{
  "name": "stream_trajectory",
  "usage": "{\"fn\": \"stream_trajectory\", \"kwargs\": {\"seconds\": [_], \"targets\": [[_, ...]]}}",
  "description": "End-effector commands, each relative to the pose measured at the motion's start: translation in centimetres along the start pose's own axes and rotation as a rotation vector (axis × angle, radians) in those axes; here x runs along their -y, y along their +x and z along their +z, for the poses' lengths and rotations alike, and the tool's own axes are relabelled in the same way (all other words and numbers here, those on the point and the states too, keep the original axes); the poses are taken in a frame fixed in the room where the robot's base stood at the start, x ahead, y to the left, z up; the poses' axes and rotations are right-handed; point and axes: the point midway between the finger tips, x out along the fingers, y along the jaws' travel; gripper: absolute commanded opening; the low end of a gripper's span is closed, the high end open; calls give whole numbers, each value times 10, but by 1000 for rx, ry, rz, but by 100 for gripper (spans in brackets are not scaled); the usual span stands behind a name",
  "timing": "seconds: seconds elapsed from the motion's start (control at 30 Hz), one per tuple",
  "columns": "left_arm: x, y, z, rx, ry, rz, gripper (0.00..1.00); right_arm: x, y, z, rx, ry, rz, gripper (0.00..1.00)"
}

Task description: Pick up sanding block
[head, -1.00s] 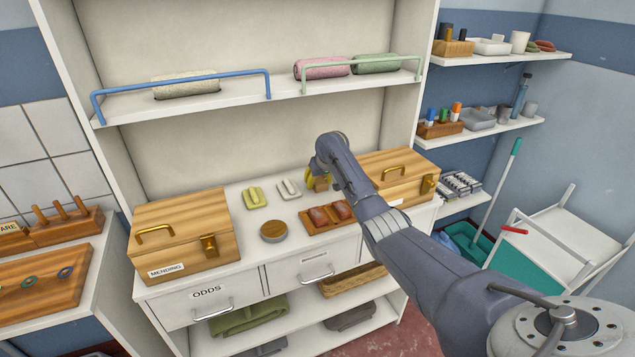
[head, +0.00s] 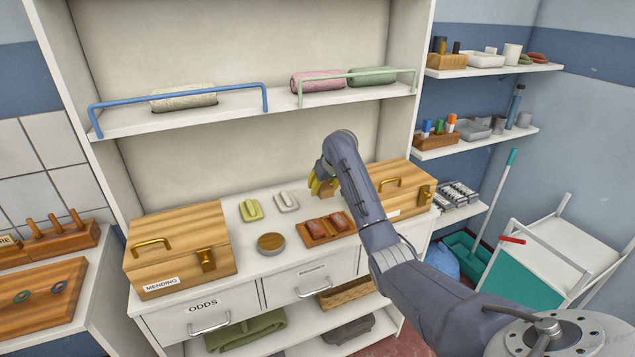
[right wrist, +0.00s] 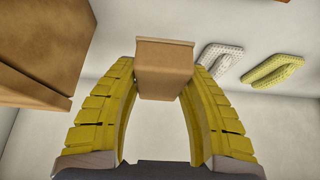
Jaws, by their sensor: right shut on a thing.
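My right gripper (head: 322,188) is over the back of the white countertop, between the pale handled items and the right wooden box. Its yellow fingers are shut on a small tan block, the sanding block (head: 328,191). In the right wrist view the block (right wrist: 165,70) sits between the fingertips (right wrist: 160,75), its far end sticking out beyond them. It appears slightly clear of the counter, though the arm hides part of the area beneath. My left gripper is not in view.
A wooden tray with reddish pieces (head: 306,243), a round wooden tin (head: 271,243), a yellow item (head: 250,210) and a white item (head: 286,201) are nearby. Wooden boxes stand left (head: 180,245) and right (head: 400,178). A shelf (head: 235,112) with rails hangs above.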

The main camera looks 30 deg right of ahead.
Motion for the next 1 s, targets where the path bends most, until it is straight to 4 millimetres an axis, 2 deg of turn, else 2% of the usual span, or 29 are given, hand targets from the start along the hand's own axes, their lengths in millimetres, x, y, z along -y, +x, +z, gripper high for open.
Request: {"fn": "stream_trajectory", "kwargs": {"seconds": [0.2,0.5,0.7,1.0], "targets": [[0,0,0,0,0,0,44,0,-22,40,-1,-2,1,15],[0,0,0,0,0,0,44,0,-48,85,-1,-1,0,15],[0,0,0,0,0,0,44,0,-59,103,0,0,0,15],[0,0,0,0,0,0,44,0,-65,114,0,-1,1,15]]}}
